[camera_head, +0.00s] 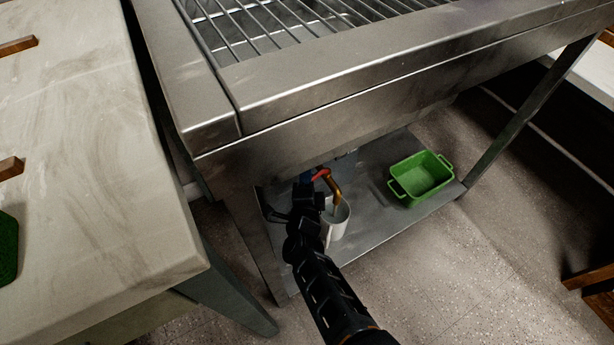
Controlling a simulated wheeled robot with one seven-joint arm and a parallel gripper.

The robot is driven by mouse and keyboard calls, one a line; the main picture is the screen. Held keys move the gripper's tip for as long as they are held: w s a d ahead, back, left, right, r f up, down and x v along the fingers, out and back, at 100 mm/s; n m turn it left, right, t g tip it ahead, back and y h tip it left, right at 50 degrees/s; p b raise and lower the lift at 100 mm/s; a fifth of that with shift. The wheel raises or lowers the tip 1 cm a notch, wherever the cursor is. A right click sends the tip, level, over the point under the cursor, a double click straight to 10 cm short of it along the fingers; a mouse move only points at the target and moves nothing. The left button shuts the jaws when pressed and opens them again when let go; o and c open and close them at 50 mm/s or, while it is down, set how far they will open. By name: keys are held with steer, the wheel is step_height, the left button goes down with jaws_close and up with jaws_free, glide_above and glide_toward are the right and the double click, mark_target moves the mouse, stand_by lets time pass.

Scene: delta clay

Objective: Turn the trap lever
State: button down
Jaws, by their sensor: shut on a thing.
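The trap lever looks to be the small red handle (320,174) under the metal sink bench, beside a bent brass pipe (333,187). My gripper (306,183) is at the red handle's left end, under the bench's front edge. Its fingers are small and dark here, and it is shut on the handle as far as I can see. My black arm hides part of the area below. A white mug (338,226) stands on the lower shelf (375,215), beneath the brass pipe's mouth.
A green two-handled dish (421,178) sits on the shelf to the right. The metal bench (400,75) with a wire grate overhangs the gripper. Bench legs stand on both sides. A pale stone counter (90,170) is at the left.

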steer(key=c, duration=1.1)
jaws_free()
steer(key=shift+s+r+p, duration=0.15)
steer(key=shift+s+p, duration=0.25)
steer(key=shift+s, duration=0.15)
steer(key=s+p, duration=0.1)
steer(key=s, duration=0.1)
steer(key=s+p, duration=0.1)
steer(key=s, duration=0.1)
steer(key=s+p, duration=0.1)
steer(key=s, duration=0.1)
steer(key=shift+s+d+r, duration=0.25)
steer(key=shift+s+r, duration=0.15)
steer(key=shift+c, duration=0.3)
